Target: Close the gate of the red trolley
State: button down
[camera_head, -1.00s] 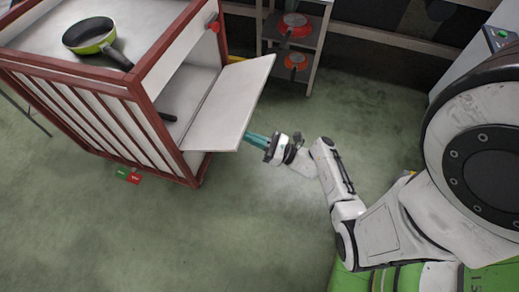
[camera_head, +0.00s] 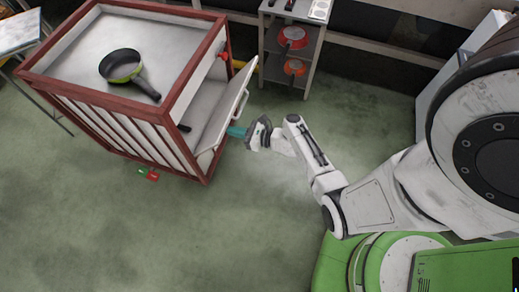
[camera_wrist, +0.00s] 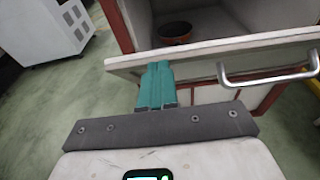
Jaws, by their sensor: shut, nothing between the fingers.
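The red trolley (camera_head: 206,110) stands at the left in the head view, with a red frame and pale panels. Its white gate (camera_head: 232,100) is hinged low on the right side and tilts outward, partly raised, with a handle on its outer face. In the wrist view the gate (camera_wrist: 205,52) crosses the upper part, and its metal handle (camera_wrist: 268,77) is at the right. My gripper (camera_head: 236,132) has teal fingers, shut and empty, at the gate's outer side near its front end. In the wrist view the fingertips (camera_wrist: 157,68) meet the gate's edge; firm contact is hard to tell.
A green and black pan (camera_head: 121,66) lies on the trolley's top. Another pan (camera_wrist: 175,32) shows inside the trolley. A rack (camera_head: 300,40) with red pans stands behind the gate.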

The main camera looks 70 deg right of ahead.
aim_at(221, 128)
jog(key=w+r+g+p, duration=0.1)
jog(key=p, duration=0.1)
jog(key=w+r+p, duration=0.1)
jog(key=w+p, duration=0.1)
jog(key=w+r+g+p, duration=0.1)
jog(key=w+r+p, duration=0.1)
jog(key=shift+a+r+g, duration=0.1)
jog(key=shift+a+g, duration=0.2)
jog(key=w+r+p, duration=0.1)
jog(key=w+p, duration=0.1)
jog(key=w, duration=0.5)
jog(key=shift+a+r+p, duration=0.2)
jog(key=shift+r+p, duration=0.1)
jog(key=shift+r, duration=0.1)
